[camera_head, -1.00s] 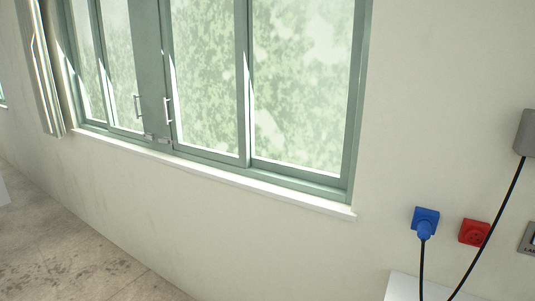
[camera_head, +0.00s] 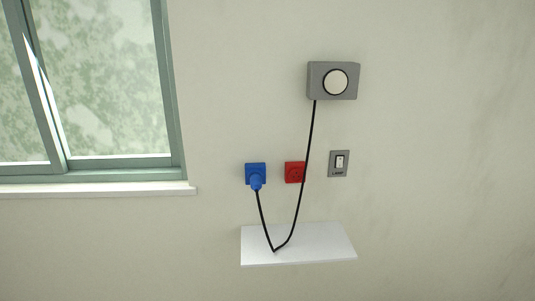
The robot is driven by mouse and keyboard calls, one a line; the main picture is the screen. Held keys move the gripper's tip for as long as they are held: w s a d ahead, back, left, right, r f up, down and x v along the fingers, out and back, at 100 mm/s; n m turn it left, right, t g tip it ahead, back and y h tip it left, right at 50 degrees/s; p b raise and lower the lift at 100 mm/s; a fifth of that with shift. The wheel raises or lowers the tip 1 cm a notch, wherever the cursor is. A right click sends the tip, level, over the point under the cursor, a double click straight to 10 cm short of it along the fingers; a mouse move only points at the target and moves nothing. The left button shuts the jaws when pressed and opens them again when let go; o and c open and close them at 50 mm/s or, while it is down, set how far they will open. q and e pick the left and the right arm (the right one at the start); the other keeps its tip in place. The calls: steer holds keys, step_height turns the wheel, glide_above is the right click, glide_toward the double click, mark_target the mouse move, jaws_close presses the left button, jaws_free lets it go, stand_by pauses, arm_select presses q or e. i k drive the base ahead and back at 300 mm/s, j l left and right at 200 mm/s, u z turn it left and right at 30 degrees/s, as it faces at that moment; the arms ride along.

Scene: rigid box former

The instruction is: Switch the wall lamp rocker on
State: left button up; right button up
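The lamp rocker (camera_head: 340,161) is a small white switch on a grey plate (camera_head: 333,172) on the wall, right of centre, with a label under it. Its on or off position is too small to tell. The wall lamp (camera_head: 316,82) is a grey box with a round pale disc, above the rocker; the disc does not look clearly lit. A black cable runs down from the lamp to a blue plug (camera_head: 256,183) in the blue socket (camera_head: 254,169). Neither of my grippers is in view.
A red socket (camera_head: 291,172) sits between the blue socket and the rocker, with the cable (camera_head: 303,190) passing beside it. A white shelf (camera_head: 320,245) juts out below. A green-framed window (camera_head: 90,171) with a sill is at left. The wall right of the rocker is bare.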

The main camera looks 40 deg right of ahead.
mark_target(339, 159)
steer(key=k+l+z, duration=0.1)
steer(key=z, duration=1.45)
